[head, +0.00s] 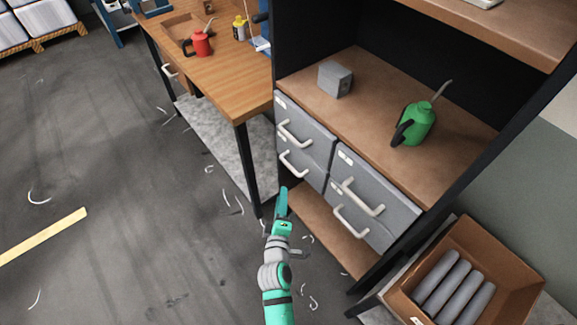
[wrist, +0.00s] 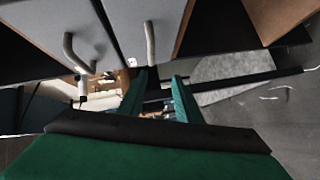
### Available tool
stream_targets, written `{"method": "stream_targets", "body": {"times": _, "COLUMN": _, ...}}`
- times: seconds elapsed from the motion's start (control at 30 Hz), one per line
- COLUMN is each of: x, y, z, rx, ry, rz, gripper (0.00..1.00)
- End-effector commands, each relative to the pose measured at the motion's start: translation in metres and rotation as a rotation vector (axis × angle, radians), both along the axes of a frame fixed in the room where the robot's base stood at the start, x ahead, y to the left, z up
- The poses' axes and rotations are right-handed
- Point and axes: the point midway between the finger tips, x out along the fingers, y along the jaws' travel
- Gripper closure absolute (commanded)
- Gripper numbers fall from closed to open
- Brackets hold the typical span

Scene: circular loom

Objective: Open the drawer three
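A grey drawer unit sits in the cabinet in the head view. Its left column has an upper drawer (head: 312,127) and a lower drawer (head: 315,171); its right column has an upper drawer (head: 382,182) and a lower drawer (head: 376,231). All look closed, with pale bar handles. The labels are too small to read, so I cannot tell which is drawer three. My gripper (head: 283,192) is in front of and below the left column. In the wrist view, my gripper (wrist: 158,82) is open and empty, its green fingers apart. One handle (wrist: 150,42) is just beyond the fingertips; another handle (wrist: 72,52) is further left.
A green oil can (head: 414,123) and a grey block (head: 335,79) stand on the cabinet shelf. A wooden workbench (head: 225,75) with a red can (head: 201,44) is at left. A cardboard box (head: 515,262) with grey rolls is at lower right. Floor at left is mostly clear, with scattered scraps.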

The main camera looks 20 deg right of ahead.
Motion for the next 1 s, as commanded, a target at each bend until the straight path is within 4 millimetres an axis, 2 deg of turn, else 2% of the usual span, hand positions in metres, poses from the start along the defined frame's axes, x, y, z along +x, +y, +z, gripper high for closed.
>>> {"method": "stream_targets", "body": {"times": 0.1, "x": 0.019, "y": -0.015, "z": 0.008, "rx": -0.066, "ry": 0.014, "rz": -0.021, "gripper": 0.69}}
{"method": "stream_targets", "body": {"times": 0.27, "x": 0.030, "y": -0.024, "z": 0.011, "rx": -0.101, "ry": 0.025, "rz": -0.033, "gripper": 0.69}}
{"method": "stream_targets", "body": {"times": 0.47, "x": 0.051, "y": -0.034, "z": 0.009, "rx": -0.101, "ry": 0.024, "rz": -0.034, "gripper": 0.69}}
{"method": "stream_targets", "body": {"times": 0.8, "x": 0.101, "y": -0.057, "z": 0.000, "rx": -0.100, "ry": 0.023, "rz": -0.033, "gripper": 0.69}}
{"method": "stream_targets", "body": {"times": 1.0, "x": 0.119, "y": -0.064, "z": -0.004, "rx": -0.100, "ry": 0.024, "rz": -0.033, "gripper": 0.69}}
